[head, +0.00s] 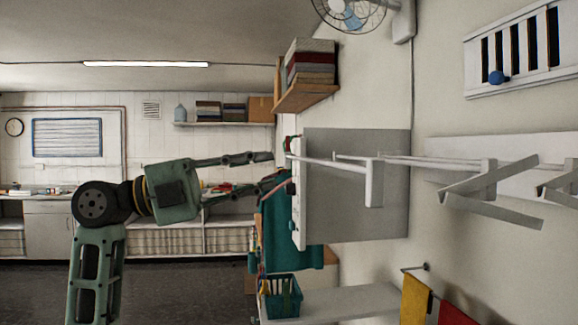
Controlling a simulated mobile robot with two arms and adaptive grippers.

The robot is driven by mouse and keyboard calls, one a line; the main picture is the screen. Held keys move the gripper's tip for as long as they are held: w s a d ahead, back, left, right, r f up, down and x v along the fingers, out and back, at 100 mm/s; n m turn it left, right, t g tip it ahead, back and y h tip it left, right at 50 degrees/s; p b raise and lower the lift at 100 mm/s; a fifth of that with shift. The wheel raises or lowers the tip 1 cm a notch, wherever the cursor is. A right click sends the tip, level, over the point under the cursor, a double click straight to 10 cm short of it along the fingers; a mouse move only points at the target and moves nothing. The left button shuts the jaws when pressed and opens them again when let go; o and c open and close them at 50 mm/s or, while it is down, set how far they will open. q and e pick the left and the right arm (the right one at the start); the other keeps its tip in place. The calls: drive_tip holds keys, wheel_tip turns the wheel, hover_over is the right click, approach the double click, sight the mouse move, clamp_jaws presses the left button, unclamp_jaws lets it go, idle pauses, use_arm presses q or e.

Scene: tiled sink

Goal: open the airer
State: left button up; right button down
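The airer (373,183) is a pale folding rack with long bars and crossed slats, on the right side of the head view, along the wall. Its long bars reach left towards a white upright edge. My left gripper (277,168) comes in from the left with its two dark fingers spread apart, one above the other. The fingertips are close to that white edge, and nothing shows between them. I cannot tell whether they touch it. The lower finger partly overlaps things behind it. My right gripper is not in view.
A teal cloth (287,240) hangs below my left gripper, above a teal basket (283,297). A shelf with stacked books (311,62) juts out above. Yellow and red towels (415,300) hang at lower right. Dark floor (175,285) is open at lower left.

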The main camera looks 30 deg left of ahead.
use_arm(q)
drive_tip(key=shift+v, duration=1.45)
drive_tip(key=shift+w+f, duration=0.1)
